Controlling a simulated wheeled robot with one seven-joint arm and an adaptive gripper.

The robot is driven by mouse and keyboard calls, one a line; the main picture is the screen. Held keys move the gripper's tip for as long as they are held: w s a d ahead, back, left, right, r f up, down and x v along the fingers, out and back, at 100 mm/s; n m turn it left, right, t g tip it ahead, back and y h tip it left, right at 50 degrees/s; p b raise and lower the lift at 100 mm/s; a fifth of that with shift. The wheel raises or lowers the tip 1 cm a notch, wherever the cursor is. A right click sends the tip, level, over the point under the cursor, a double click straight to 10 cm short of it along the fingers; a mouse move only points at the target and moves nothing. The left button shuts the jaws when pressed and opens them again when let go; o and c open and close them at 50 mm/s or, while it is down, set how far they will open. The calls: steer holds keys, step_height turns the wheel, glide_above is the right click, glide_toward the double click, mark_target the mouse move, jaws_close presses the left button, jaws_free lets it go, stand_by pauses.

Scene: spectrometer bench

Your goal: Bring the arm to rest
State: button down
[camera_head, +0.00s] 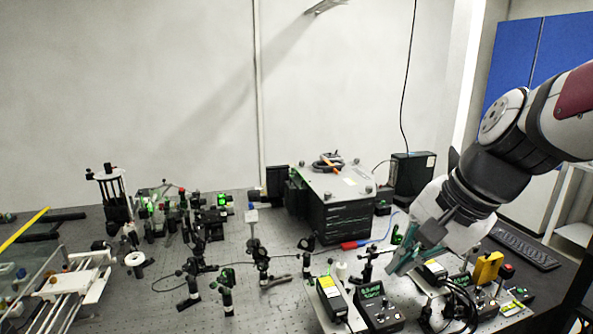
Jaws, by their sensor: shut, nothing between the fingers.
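My arm reaches in from the right edge, bent, with its wrist tilted down to the left. My gripper (394,268) is shut with nothing held. It points down and left, over the right part of the bench, above the black control boxes. I cannot tell the exact gap between its fingertips and the things below.
The optical bench (235,240) carries several mounts. A large black box with a white top (335,200) stands behind my gripper. Small control boxes (378,308) with cables stand below it. A keyboard (523,248) lies right, and a glass-and-rail stage (75,283) stands left.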

steer(key=s+d+f+n+t+h+b, duration=0.1)
steer(key=s+d+n+h+b, duration=0.1)
steer(key=s+n, duration=0.7)
steer(key=shift+d+f+n+t+h, duration=0.3)
steer(key=shift+d+t+h, duration=0.1)
steer(key=shift+h, duration=0.2)
